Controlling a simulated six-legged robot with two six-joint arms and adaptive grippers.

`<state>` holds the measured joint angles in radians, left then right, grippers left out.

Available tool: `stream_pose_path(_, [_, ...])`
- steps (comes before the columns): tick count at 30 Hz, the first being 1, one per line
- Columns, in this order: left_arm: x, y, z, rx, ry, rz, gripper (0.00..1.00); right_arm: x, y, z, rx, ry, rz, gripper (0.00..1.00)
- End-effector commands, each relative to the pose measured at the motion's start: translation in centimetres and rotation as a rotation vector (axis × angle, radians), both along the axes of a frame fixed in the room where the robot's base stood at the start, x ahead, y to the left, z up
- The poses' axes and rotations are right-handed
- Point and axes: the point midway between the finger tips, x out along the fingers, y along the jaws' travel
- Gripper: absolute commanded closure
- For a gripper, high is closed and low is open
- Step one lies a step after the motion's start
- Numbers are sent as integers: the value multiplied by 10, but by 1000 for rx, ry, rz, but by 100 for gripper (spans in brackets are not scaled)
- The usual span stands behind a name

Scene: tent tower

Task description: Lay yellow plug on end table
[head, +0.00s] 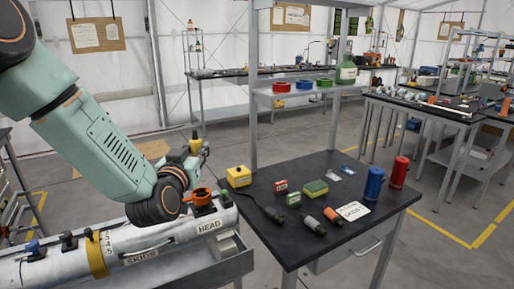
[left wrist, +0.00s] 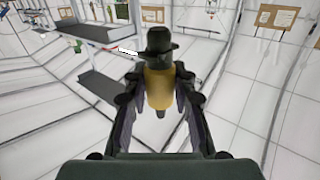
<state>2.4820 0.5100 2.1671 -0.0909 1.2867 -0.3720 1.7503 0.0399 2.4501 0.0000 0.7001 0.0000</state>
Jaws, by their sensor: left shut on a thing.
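The yellow plug (left wrist: 159,88) has a yellow body and a dark cap. My left gripper (left wrist: 158,105) is shut on it, with a finger on each side of the yellow part. In the head view the plug (head: 195,146) is small, held upright above the white cylinder, left of the table. My left gripper (head: 194,160) is partly hidden behind my arm there. The nearest black-topped table (head: 345,235), which I take as the end table, stands to the right of the plug. My right gripper is not in view.
The table holds a yellow box (head: 239,176), a sponge (head: 316,188), a blue can (head: 374,183), a red can (head: 399,172) and a white card (head: 352,211). Its front right looks clear. The white cylinder (head: 60,266) lies below my arm.

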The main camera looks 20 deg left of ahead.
Motion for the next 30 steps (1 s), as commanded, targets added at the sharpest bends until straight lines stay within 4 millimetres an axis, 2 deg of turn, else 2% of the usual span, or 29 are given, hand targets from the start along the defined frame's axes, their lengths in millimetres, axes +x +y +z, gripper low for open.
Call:
stream_pose_path(7, [0,-6,14,0,-4,-25,100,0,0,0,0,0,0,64])
stream_pose_path(10, [-3,-24,27,0,-5,-93,100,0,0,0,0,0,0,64])
stream_pose_path(13, [-11,-49,20,-2,2,-190,100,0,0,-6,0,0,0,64])
stream_pose_path(20, [-40,-99,-29,-4,6,-385,100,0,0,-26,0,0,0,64])
stream_pose_path(23, [-59,-121,-62,-7,9,-479,100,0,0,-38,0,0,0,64])
stream_pose_path(27, [-94,-151,-116,-7,11,-606,100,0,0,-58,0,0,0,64])
stream_pose_path(30, [-118,-167,-153,-8,10,-677,100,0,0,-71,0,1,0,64])
